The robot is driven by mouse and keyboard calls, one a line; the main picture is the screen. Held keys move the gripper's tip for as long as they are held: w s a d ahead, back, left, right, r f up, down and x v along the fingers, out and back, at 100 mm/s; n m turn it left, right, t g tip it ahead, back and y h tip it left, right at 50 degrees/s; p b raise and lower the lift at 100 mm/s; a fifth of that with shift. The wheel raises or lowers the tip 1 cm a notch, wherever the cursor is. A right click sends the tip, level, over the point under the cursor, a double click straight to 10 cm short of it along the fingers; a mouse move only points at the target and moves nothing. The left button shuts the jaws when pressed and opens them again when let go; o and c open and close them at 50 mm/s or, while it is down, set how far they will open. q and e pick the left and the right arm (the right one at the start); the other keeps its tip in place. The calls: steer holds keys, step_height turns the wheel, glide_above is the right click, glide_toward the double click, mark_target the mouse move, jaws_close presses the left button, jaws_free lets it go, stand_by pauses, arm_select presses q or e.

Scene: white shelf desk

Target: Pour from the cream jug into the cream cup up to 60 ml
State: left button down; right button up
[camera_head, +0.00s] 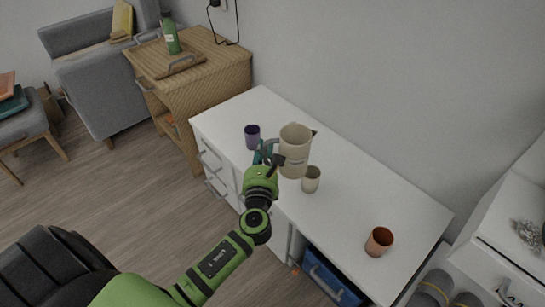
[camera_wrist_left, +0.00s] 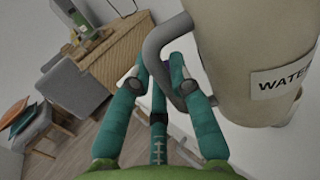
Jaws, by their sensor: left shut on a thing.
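The cream jug (camera_head: 294,152) is in the middle of the head view, over the white desk, close to upright. In the left wrist view the jug (camera_wrist_left: 245,40) fills the right side and bears a label reading "WATE", its end cut off. My left gripper (camera_head: 266,157) is shut on the jug's handle, which shows grey in the wrist view (camera_wrist_left: 152,50). The cream cup (camera_head: 311,180) stands upright on the desk, just right of and nearer than the jug. The level inside the cup and jug cannot be told. My right gripper is not in view.
A purple cup (camera_head: 252,137) stands left of the jug on the white desk (camera_head: 345,205). An orange-brown cup (camera_head: 379,241) stands towards the right end. The desk between the cream and orange-brown cups is clear. A wicker cabinet (camera_head: 205,70) with a green bottle (camera_head: 170,35) stands beyond.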

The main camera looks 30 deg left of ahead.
mark_target(265, 163)
arm_select(q)
steer(key=shift+n+g+y, duration=0.4)
steer(key=shift+y, duration=0.1)
steer(key=f, duration=0.1)
steer(key=w+f, duration=0.1)
steer(key=f, duration=0.1)
steer(key=w+f, duration=0.1)
steer(key=shift+w+a+f, duration=0.2)
steer(key=shift+a+f, duration=0.1)
steer(key=shift+f, duration=0.05)
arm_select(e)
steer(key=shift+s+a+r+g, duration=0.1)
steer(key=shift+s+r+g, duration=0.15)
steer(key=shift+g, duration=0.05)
arm_select(q)
steer(key=shift+s+r, duration=0.1)
steer(key=shift+a+r+m+p, duration=0.15)
steer(key=shift+m+p, duration=0.65)
steer(key=shift+p, duration=0.45)
steer(key=shift+s+a+f+m+g+p, duration=0.2)
steer(key=shift+m+g+p, duration=0.1)
steer(key=shift+m+p, duration=0.65)
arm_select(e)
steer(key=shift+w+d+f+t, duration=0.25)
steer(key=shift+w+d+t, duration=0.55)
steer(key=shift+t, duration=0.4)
arm_select(q)
steer(key=shift+f, duration=0.1)
